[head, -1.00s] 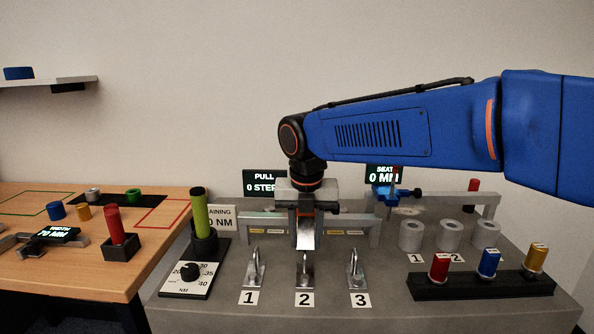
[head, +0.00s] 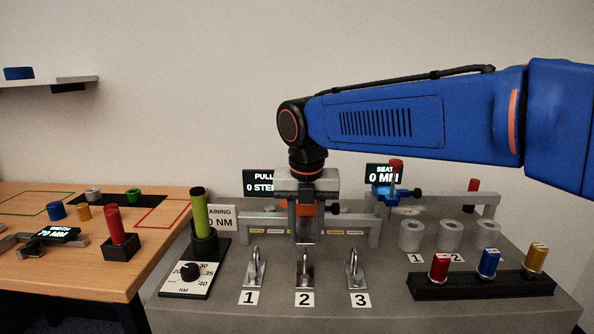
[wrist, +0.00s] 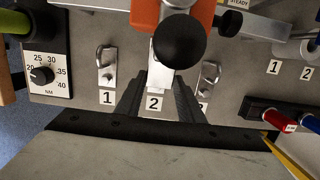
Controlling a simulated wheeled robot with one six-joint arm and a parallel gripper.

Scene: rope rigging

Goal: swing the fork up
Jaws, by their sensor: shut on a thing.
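The orange body (head: 305,208) of the rigging unit sits on the crossbar behind hook 2 (head: 305,273), with a black knob beside it. It also shows in the wrist view (wrist: 146,14), where the black knob (wrist: 179,42) partly covers it. A flat silver piece (wrist: 160,76), which looks like the fork, hangs from the orange body towards the label 2. My gripper (wrist: 158,90) has its dark fingers either side of this piece, shut on it. In the head view my gripper (head: 306,215) points down above hook 2. The exact grip is partly hidden.
Hooks 1 (head: 253,270) and 3 (head: 355,270) stand close on either side. A torque dial (head: 190,272) and a green handle (head: 200,213) are at left. Grey cylinders and a black rack (head: 480,287) of coloured spools are at right.

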